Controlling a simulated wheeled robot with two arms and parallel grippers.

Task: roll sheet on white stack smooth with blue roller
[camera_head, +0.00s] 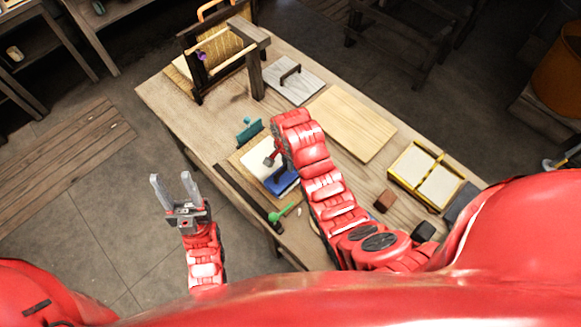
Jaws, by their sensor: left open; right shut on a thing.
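The white stack (256,163) lies on a tan mat on the wooden table, partly hidden by my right arm. The blue roller (284,183) is at the near right part of the stack, under my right gripper (274,162). My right gripper is shut on the roller; the grip itself is mostly hidden by the wrist. Whether the roller touches the top sheet cannot be told. My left gripper (173,179) is open and empty, off the table's near left side, its fingers pointing up in the picture.
A teal tool (249,131) stands behind the stack. A dark bar (240,190) and a green spoon-like tool (285,211) lie along the near edge. A wooden board (351,123), a yellow-framed mould (426,176) and a brown block (384,200) lie to the right. A wooden frame (254,75) stands at the back.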

